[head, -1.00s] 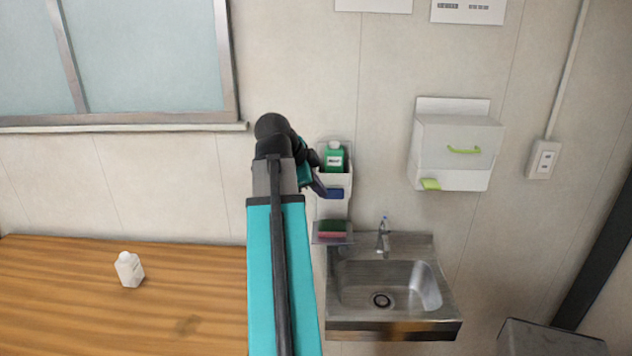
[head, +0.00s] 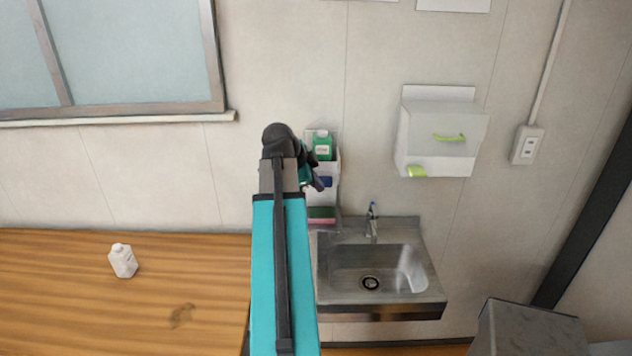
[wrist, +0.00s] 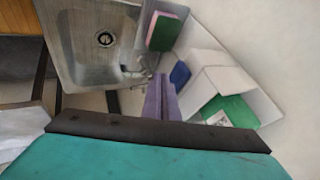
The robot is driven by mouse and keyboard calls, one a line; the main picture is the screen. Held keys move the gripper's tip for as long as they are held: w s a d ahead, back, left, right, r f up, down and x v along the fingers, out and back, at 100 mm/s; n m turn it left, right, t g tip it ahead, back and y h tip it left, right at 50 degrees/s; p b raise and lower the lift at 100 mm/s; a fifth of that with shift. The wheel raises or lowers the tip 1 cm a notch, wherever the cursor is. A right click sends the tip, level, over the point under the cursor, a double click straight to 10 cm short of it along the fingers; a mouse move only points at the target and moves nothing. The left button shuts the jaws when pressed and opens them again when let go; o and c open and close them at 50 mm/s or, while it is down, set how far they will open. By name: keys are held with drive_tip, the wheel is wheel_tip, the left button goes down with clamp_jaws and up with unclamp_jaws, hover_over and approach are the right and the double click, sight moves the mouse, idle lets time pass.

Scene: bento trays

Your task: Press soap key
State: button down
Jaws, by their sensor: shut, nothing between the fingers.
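The soap dispenser (head: 331,166) is a white holder on the wall above the sink's left side, with a green bottle (head: 322,147) in it. Its blue key (head: 326,181) is on the front below the bottle, partly hidden by my gripper in the head view. In the wrist view the blue key (wrist: 180,73) shows just right of my fingertips, with the white holder (wrist: 222,77) and green bottle (wrist: 232,110) farther right. My gripper (wrist: 161,80) is shut and empty, its purple fingers close to the key. I cannot tell whether they touch it.
A sponge (head: 321,213) lies on a shelf below the dispenser. The steel sink (head: 322,275) and its tap (head: 371,222) are below right. A white wall box with a green tab (head: 440,135) hangs right. A white bottle (head: 123,261) stands on the wooden table (head: 60,310).

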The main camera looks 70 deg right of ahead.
drive_tip(key=shift+w+d+p, duration=0.3)
drive_tip(key=shift+d, duration=0.45)
drive_tip(key=shift+w+d+r+b, duration=0.1)
drive_tip(key=shift+w+d+b, duration=0.1)
drive_tip(key=shift+d+b, duration=0.3)
drive_tip(key=shift+w+d+r+b, duration=0.1)
drive_tip(key=shift+w+d+b, duration=0.15)
drive_tip(key=shift+d, duration=0.3)
